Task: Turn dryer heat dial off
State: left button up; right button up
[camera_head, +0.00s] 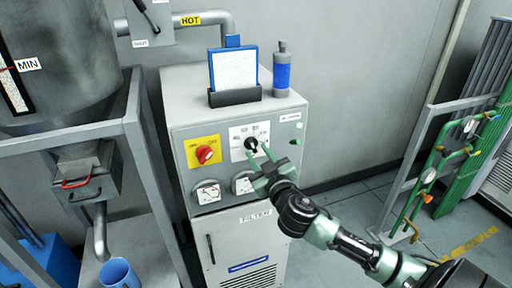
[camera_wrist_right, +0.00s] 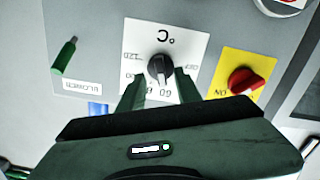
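The heat dial is a black knob (camera_head: 251,144) on a white plate marked in °C, on the front of the grey dryer cabinet (camera_head: 185,119). In the right wrist view the knob (camera_wrist_right: 160,68) sits in the middle of its plate, with 60 and 120 readable and an OFF mark at the right of the upside-down plate. My right gripper (camera_head: 259,162) is open, its two green fingertips (camera_wrist_right: 157,83) on either side of the lower part of the knob. I cannot tell whether they touch it. My left gripper is in neither view.
A red switch (camera_head: 205,154) on a yellow plate is left of the dial. A green blower lever (camera_head: 296,141) is to its right. Two gauges (camera_head: 207,192) sit below. A blue-framed panel (camera_head: 233,70) and a blue bottle (camera_head: 282,70) stand on top. A pipe rack (camera_head: 440,165) stands at right.

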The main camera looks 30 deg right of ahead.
jog(key=shift+x, duration=0.95)
jog(key=shift+w, duration=0.2)
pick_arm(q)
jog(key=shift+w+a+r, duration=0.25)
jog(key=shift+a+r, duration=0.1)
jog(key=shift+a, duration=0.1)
pick_arm(e)
grip_shut()
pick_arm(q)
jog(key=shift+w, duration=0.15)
